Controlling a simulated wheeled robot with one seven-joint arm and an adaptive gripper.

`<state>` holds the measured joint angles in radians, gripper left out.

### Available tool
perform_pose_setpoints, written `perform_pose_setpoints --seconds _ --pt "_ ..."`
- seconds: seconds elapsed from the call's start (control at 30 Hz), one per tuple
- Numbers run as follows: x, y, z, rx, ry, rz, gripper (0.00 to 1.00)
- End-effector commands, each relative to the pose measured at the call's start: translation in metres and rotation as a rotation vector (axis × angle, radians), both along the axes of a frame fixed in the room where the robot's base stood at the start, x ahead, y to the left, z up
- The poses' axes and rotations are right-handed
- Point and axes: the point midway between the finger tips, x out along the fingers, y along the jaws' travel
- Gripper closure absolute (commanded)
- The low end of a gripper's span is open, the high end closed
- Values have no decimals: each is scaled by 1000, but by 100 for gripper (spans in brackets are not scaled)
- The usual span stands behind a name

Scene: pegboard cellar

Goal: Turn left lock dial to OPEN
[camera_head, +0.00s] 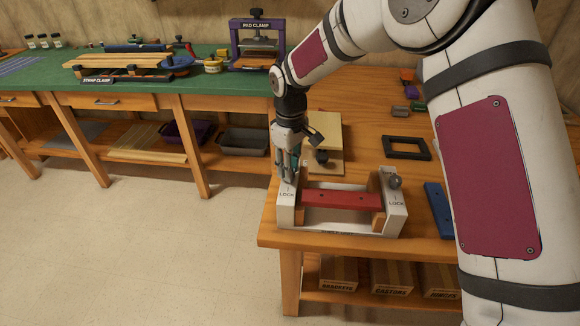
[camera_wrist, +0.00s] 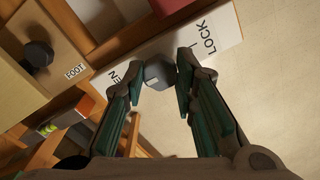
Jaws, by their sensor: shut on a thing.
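The lock fixture is a white frame (camera_head: 335,224) holding a red bar (camera_head: 340,199) near the front edge of the wooden bench. My gripper (camera_head: 285,178) is over its left end, pointing down. In the wrist view my gripper (camera_wrist: 162,82) is shut on the left lock dial (camera_wrist: 160,74), a dark grey knob between the fingertips. A LOCK label (camera_wrist: 210,40) shows right of the dial; a partly covered label ending in EN shows on its left. In the head view the gripper hides the left dial. The right dial (camera_head: 395,182) is a grey knob on the right end.
A wooden board with a black knob (camera_head: 322,157) lies behind the fixture. A black square frame (camera_head: 406,148) and a blue bar (camera_head: 438,208) lie to its right. A green-topped bench with a purple pad clamp (camera_head: 257,45) stands at the back left. The floor at left is clear.

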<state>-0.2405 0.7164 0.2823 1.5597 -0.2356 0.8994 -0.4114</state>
Motion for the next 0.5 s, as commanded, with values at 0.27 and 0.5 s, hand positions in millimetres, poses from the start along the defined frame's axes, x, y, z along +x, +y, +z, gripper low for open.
perform_pose_setpoints --seconds 0.27,0.5 --pt "1 0 1 1 -2 15 100" --pt "1 0 1 0 -1 14 67"
